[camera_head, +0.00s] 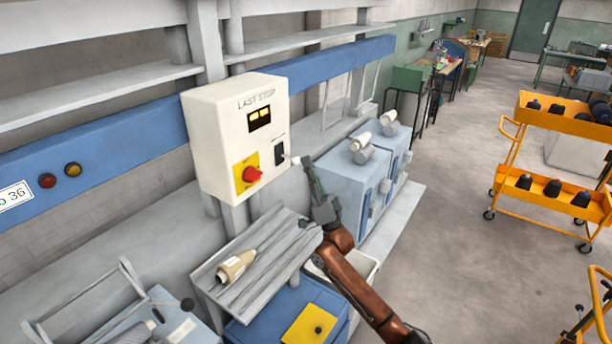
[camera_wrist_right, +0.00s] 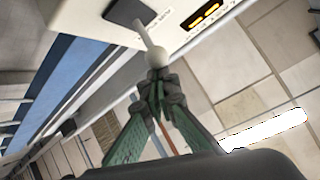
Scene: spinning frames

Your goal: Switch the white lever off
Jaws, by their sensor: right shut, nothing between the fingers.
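The white lever (camera_head: 290,159) sticks out from a black plate (camera_head: 279,153) on the front of a cream control box (camera_head: 212,148). In the right wrist view the lever (camera_wrist_right: 146,36) is a thin stalk with a round ball end pointing at my fingers. My right gripper (camera_head: 307,163) is just right of the lever in the head view. In the wrist view its green fingers (camera_wrist_right: 157,80) are shut with tips together at the ball. The tips overlap the ball, and I cannot tell whether they touch it. My left gripper is not in view.
The box also has a red knob on a yellow plate (camera_head: 247,173) and a lit display (camera_head: 260,118). Below are a slatted grey table with a bobbin (camera_head: 236,266) and blue-grey cabinets (camera_head: 372,180). An orange trolley (camera_head: 545,205) stands right, with clear floor before it.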

